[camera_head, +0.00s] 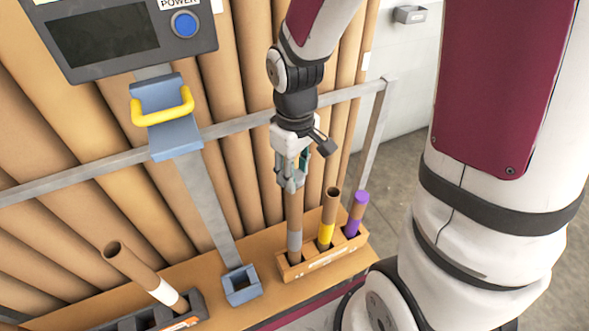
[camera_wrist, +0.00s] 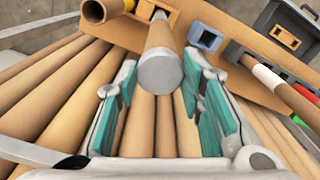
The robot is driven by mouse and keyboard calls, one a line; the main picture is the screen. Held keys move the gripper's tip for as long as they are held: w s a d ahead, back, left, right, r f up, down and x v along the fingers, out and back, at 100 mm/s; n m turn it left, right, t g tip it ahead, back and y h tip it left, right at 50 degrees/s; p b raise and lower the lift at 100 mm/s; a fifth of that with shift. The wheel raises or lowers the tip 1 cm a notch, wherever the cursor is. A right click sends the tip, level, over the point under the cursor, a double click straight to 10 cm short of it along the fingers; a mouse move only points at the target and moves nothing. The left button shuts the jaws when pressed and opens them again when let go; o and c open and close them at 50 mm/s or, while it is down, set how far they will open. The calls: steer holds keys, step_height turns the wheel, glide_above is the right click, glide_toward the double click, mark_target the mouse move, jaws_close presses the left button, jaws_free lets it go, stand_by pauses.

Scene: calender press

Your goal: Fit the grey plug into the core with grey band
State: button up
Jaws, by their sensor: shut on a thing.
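The core with grey band (camera_head: 294,222) stands upright in the right-hand wooden rack, its grey band low near the rack. It also shows in the wrist view (camera_wrist: 160,36), running away from my gripper. The grey plug (camera_wrist: 160,73) shows as a round grey disc at the near end of this core, in line with it. Whether it is fully seated or only resting at the mouth cannot be told. My gripper (camera_head: 291,184) is above the core, its teal-padded fingers either side of the plug (camera_wrist: 161,85) and shut on it.
The wooden rack (camera_head: 318,264) also holds an open yellow-banded core (camera_head: 327,220) and a purple-topped core (camera_head: 357,212). A blue-grey square socket (camera_head: 241,285) and a dark rack (camera_head: 197,304) with a leaning white-banded core (camera_head: 142,272) stand left. A grey rail (camera_head: 240,124) crosses behind.

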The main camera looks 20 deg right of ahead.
steer(key=shift+f, duration=0.15)
steer(key=o, duration=0.9)
step_height(320, 180, up, 12)
steer(key=s+r+m+t, duration=0.1)
steer(key=s+r, duration=0.1)
steer(key=s, duration=0.2)
steer(key=s+r+m+t, duration=0.2)
steer(key=s+r, duration=0.1)
steer(key=s, duration=0.1)
steer(key=s+r+m+t, duration=0.1)
steer(key=s+r+t, duration=0.1)
steer(key=s+r, duration=0.1)
steer(key=shift+s+d+r+m, duration=0.2)
steer(key=shift+s+m, duration=0.1)
steer(key=shift+s, duration=0.25)
